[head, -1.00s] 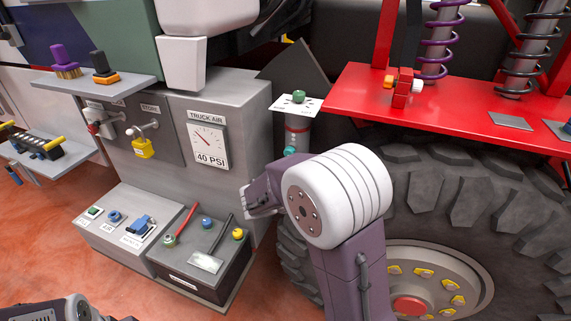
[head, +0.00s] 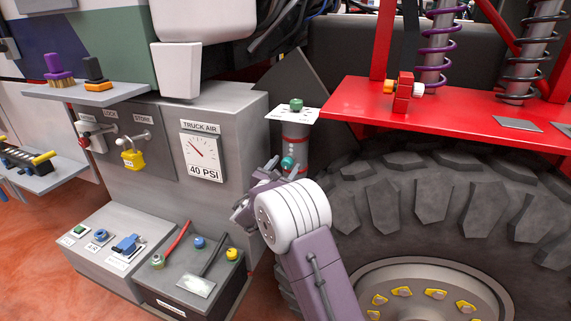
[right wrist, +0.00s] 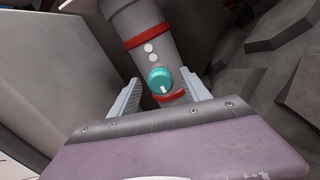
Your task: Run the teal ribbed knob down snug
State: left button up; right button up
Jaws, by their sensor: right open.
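The teal ribbed knob (head: 288,163) sits on the side of a grey upright cylinder (head: 296,146) with red bands, beside the big tire. In the right wrist view the knob (right wrist: 160,78) faces me, with a white mark on its lower part. My right gripper (head: 268,172) is just below and left of the knob in the head view. In the right wrist view its two fingers (right wrist: 161,80) are open, one on each side of the knob, with visible gaps. I cannot tell how far the fingertips reach in depth. My left gripper is out of view.
A white plate with a green knob (head: 296,105) tops the cylinder. The tire (head: 450,200) stands close on the right, under a red shelf (head: 440,116). The grey TRUCK AIR cabinet (head: 240,130) stands close on the left, above low boxes with small parts.

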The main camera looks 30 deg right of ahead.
jog(key=shift+w+d, duration=0.15)
jog(key=shift+d, duration=0.15)
jog(key=shift+c, duration=0.3)
grip_shut()
jog(key=shift+f+b, duration=0.2)
jog(key=shift+b, duration=0.45)
jog(key=m+b, duration=0.2)
jog(key=b, duration=0.2)
jog(key=m+b, duration=0.3)
jog(key=b, duration=0.2)
jog(key=m+b, duration=0.2)
jog(key=b, duration=0.3)
jog(key=shift+f, duration=0.35)
jog(key=m+b, duration=0.7)
jog(key=b, duration=0.2)
jog(key=shift+m, duration=0.3)
jog(key=shift+r+m+b, duration=0.2)
jog(key=shift+m+b, duration=1.45)
jog(key=shift+m, duration=0.25)
